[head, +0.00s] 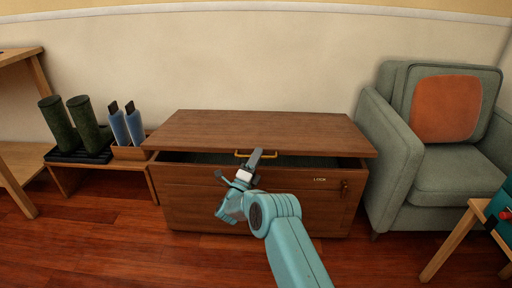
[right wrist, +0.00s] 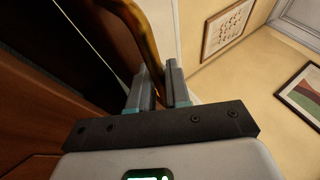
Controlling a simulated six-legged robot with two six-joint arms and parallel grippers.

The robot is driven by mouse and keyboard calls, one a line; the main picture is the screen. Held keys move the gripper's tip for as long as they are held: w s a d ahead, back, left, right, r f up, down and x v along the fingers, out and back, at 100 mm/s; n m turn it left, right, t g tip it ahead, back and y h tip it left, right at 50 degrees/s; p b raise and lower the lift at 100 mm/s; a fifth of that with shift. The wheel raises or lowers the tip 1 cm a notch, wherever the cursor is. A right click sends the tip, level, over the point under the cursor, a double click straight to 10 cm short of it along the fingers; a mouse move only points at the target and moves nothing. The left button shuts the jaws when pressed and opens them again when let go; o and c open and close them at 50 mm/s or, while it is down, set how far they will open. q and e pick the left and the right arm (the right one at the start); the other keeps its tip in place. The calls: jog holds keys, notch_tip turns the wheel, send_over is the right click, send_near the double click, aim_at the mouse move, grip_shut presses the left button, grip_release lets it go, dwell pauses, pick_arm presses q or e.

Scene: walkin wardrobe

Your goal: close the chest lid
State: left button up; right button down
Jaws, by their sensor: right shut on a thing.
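The wooden chest (head: 205,205) stands against the wall in the middle of the head view. Its lid (head: 265,130) is slightly raised, with a dark gap between it and the chest front. A brass handle (head: 242,154) sits at the middle of the lid's front edge. My right gripper (head: 255,160) is at this handle. In the right wrist view, the fingers (right wrist: 160,85) are shut on the brass handle (right wrist: 140,35), which runs up from between them. A latch (head: 345,187) is on the chest front at the right, beside a "LOCK" label. My left gripper is not in view.
A green armchair (head: 440,175) with an orange cushion stands close on the chest's right. The red wood floor (head: 130,255) in front is clear. Framed pictures (right wrist: 228,25) hang on a wall.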

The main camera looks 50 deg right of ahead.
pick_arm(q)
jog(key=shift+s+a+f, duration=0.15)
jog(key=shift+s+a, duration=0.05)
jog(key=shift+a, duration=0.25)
pick_arm(e)
notch_tip(320, 180, down, 8)
jog(key=shift+s+a, duration=0.2)
jog(key=shift+a, duration=0.15)
jog(key=shift+f, duration=0.2)
jog(key=c, duration=1.2)
grip_release()
jog(key=shift+f, duration=0.1)
jog(key=shift+o, duration=0.2)
jog(key=shift+d, duration=0.1)
